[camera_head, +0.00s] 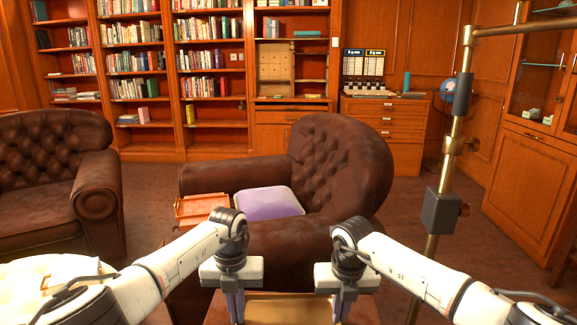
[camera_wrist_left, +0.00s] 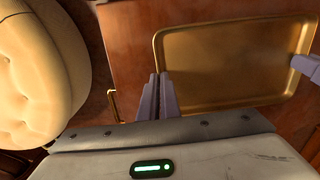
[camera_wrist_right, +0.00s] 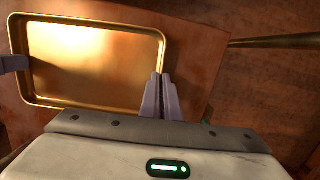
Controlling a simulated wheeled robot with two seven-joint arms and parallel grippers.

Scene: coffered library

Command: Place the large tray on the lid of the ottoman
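The large tray (camera_head: 290,306) is a shallow gold rectangle, level, at or just above a wooden top; I cannot tell whether it touches. It fills much of the left wrist view (camera_wrist_left: 225,62) and the right wrist view (camera_wrist_right: 90,60). My left gripper (camera_head: 235,302) is closed at the tray's left rim, its fingers (camera_wrist_left: 158,80) pinching that edge. My right gripper (camera_head: 338,303) is closed the same way at the right rim, with fingers (camera_wrist_right: 160,80) on the edge. The ottoman is round, cream and button-tufted (camera_head: 40,270), at the lower left, partly hidden by my left arm; it also shows in the left wrist view (camera_wrist_left: 35,85).
The wooden surface (camera_wrist_right: 200,60) extends past the tray's right side. A brown leather armchair (camera_head: 340,170) with a lilac cushion (camera_head: 268,203) stands ahead. A brass stand (camera_head: 450,150) rises at right. Another leather seat (camera_head: 50,170) is beyond the ottoman.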

